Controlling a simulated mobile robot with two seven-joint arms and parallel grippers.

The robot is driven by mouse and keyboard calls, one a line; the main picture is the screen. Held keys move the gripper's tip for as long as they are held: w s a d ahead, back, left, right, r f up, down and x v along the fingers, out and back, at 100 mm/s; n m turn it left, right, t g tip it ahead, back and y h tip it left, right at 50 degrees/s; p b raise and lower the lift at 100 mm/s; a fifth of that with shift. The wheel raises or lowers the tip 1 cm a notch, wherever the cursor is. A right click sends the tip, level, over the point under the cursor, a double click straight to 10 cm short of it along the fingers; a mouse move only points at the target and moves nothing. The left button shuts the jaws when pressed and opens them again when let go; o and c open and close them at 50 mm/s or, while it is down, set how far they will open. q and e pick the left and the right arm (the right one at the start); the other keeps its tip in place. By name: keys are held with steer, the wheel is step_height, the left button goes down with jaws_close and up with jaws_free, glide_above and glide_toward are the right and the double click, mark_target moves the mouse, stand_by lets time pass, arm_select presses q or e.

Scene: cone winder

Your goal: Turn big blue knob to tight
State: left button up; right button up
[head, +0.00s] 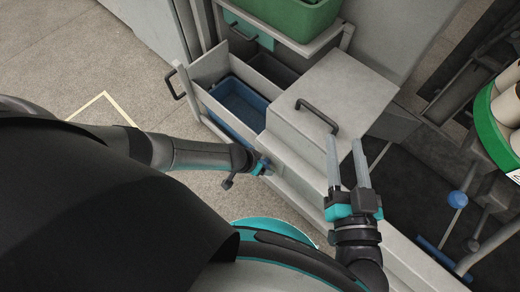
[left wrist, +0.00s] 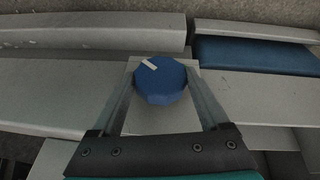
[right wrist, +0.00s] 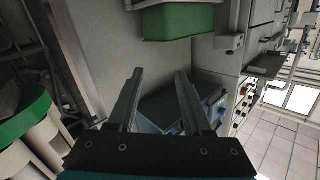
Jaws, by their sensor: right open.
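The big blue knob (left wrist: 161,84) shows in the left wrist view, on a pale grey face, with a white mark at its upper left rim. My left gripper (left wrist: 160,72) has one finger on each side of the knob, close to its edges. I cannot tell whether the fingers touch it. In the head view the left arm reaches the front of the grey cabinet (head: 305,150), where the gripper is small and hard to make out. My right gripper (head: 347,150) is open and empty, above the right side of the cabinet.
A drawer with a blue bin (head: 238,104) stands open beside the left arm. A green crate (head: 290,15) sits at the back. A green-rimmed carrier with pale cones (head: 490,125) and a small blue ball-shaped knob (head: 458,199) are on the right. Floor at left is clear.

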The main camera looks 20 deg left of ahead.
arm_select(q)
steer(key=c, duration=0.8)
